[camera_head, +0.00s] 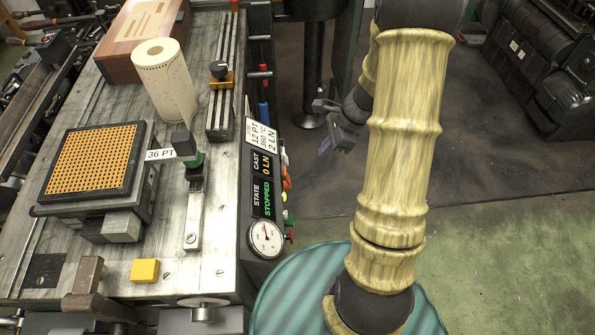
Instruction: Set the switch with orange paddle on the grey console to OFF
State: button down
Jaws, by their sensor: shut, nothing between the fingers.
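The grey console (246,238) is on the right side of the casting machine, with its labels and displays on the sloped top. Small coloured controls stick out from its right face, seen nearly edge-on. An orange paddle (287,180) shows there, partly hidden by the console's edge. Its ON or OFF setting cannot be told from this angle. My gripper (324,149) is to the right of the console, apart from it, pointing down and left. It is shut and empty, with purplish fingertips.
A round gauge (266,239) is at the console's near end. The display reads STATE STOPPED and CAST 0 LN. A paper roll (166,85) stands on the machine. Floor right of the console is open.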

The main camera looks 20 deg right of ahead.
jog(key=b, duration=0.2)
send_near(288, 177)
notch_tip(288, 177, down, 5)
jog(key=d, duration=0.2)
jog(key=a, duration=0.1)
jog(key=a+f, duration=0.1)
jog(key=a, duration=0.2)
jog(key=shift+w+f, duration=0.15)
jog(key=shift+f, duration=0.25)
jog(key=shift+f+b, duration=0.1)
jog(key=shift+b, duration=0.35)
jog(key=shift+a+r+y, duration=0.2)
jog(key=shift+r+y, duration=0.1)
jog(key=shift+r, duration=0.45)
jog(key=shift+p, duration=0.3)
